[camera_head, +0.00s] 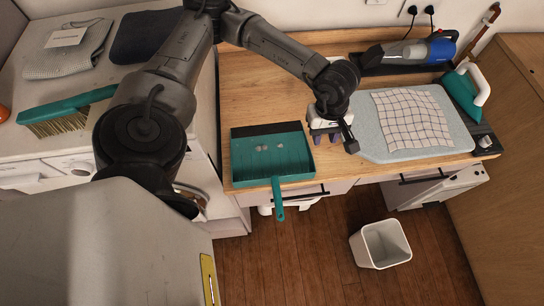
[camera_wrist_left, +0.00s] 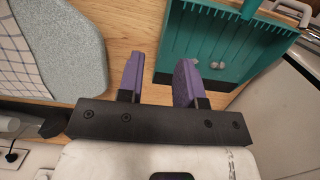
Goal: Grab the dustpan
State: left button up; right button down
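The teal dustpan (camera_head: 292,168) lies on the wooden counter with its dark lip toward the back wall. Its handle (camera_head: 278,200) sticks out past the counter's front edge. A few small pale bits lie in the pan. My left gripper (camera_head: 325,138) is just to the right of the dustpan, above the counter, apart from the handle. In the left wrist view the dustpan (camera_wrist_left: 200,35) is at the upper right, and the purple fingers of my left gripper (camera_wrist_left: 157,75) are spread with nothing between them. My right gripper does not show.
A grey ironing board (camera_head: 455,135) with a checked cloth (camera_head: 412,120) lies to the right of my gripper. A teal iron (camera_head: 464,92) and handheld vacuum (camera_head: 415,52) are behind it. A teal brush (camera_head: 70,108) lies at left. A white bin (camera_head: 380,245) stands on the floor.

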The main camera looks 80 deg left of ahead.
pick_arm(q)
jog(key=shift+y, duration=0.7)
jog(key=shift+s+a+f+b, duration=0.15)
jog(key=shift+a+f, duration=0.45)
jog(key=shift+f, duration=1.7)
jog(key=shift+s+a+f+b, duration=0.15)
jog(key=shift+a+f, duration=0.4)
jog(key=shift+f, duration=1.7)
jog(key=shift+s+a+f+b, duration=0.15)
jog(key=shift+a+f, duration=0.45)
jog(key=shift+f, duration=1.7)
jog(key=shift+w, duration=0.1)
jog(key=shift+c, duration=0.4)
grip_shut()
